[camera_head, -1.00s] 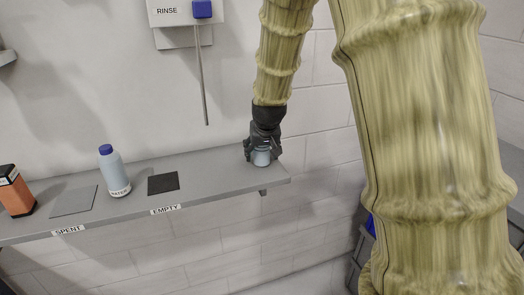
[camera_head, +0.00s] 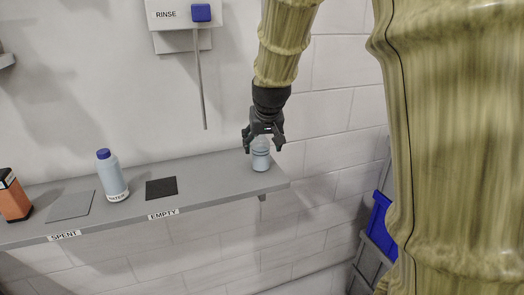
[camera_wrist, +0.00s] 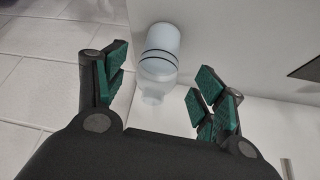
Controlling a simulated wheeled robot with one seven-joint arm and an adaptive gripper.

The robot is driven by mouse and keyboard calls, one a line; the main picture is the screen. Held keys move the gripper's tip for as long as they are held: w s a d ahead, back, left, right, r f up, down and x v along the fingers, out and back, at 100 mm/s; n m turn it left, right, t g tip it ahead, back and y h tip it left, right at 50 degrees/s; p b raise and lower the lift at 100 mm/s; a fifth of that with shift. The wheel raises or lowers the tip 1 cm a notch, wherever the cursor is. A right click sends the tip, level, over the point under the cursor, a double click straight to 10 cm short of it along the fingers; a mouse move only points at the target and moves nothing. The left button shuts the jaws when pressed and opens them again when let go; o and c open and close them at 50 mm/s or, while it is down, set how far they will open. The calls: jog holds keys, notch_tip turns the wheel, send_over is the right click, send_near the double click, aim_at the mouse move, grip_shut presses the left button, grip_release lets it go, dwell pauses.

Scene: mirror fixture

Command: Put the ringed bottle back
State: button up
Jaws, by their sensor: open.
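The ringed bottle (camera_head: 261,160) is pale blue and stands upright on the grey shelf (camera_head: 225,178), near its right end. The wrist view shows the bottle (camera_wrist: 161,50) with two dark rings around its body and a clear, narrower neck end toward me. My gripper (camera_head: 264,142) is open just above the bottle, with its fingers spread to either side of the bottle's top. In the wrist view my gripper's green-padded fingers (camera_wrist: 160,88) are apart and not closed on the bottle.
On the shelf are a dark square (camera_head: 161,188) above the EMPTY label, a grey square (camera_head: 71,205) above the SPENT label, a blue-capped bottle (camera_head: 112,179) and an orange container (camera_head: 14,198). A RINSE box (camera_head: 172,14) with a thin rod hangs on the wall. A blue bin (camera_head: 379,217) is at lower right.

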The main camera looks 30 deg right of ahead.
jog(key=shift+v, duration=2.3)
